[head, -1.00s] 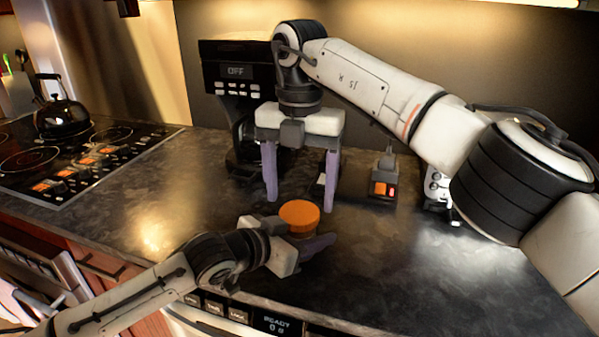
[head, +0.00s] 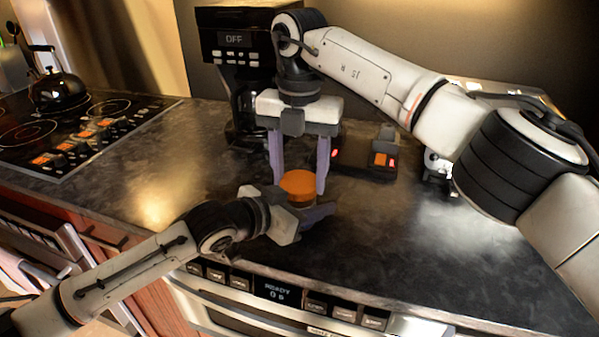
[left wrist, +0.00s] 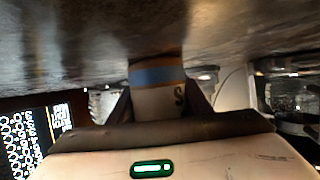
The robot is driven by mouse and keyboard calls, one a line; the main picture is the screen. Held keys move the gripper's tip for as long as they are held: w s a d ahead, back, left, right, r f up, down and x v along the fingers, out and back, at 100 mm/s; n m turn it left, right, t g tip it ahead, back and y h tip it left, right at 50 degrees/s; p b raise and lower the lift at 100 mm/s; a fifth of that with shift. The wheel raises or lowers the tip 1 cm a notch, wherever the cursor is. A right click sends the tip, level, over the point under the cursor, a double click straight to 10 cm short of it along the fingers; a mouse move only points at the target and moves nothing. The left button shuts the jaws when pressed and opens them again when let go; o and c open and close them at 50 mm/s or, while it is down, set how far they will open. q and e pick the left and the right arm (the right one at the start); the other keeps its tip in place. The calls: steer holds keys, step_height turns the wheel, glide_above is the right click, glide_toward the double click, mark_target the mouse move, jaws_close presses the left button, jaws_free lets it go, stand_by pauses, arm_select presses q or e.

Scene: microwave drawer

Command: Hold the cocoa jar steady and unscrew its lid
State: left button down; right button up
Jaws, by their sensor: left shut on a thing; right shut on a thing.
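The cocoa jar stands on the dark counter, with its round orange lid (head: 298,183) on top in the head view. Its pale body with a blue band (left wrist: 157,76) shows in the left wrist view, which appears upside down. My left gripper (head: 300,211) comes from the front left and is shut around the jar body, below the lid. My right gripper (head: 300,188) points down from above, shut on the lid with one finger at each side. Most of the jar body is hidden in the head view by the left gripper.
A coffee machine (head: 236,42) showing OFF stands behind. A dark device with orange and red lights (head: 383,155) sits behind and right of the jar. A stovetop (head: 60,140) with a black kettle (head: 58,92) is at left. An oven panel (head: 278,293) runs below the counter edge.

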arm_select(q)
steer(key=shift+a, duration=0.1)
arm_select(e)
steer(key=n, duration=0.3)
steer(key=shift+d, duration=0.1)
steer(key=o, duration=1.2)
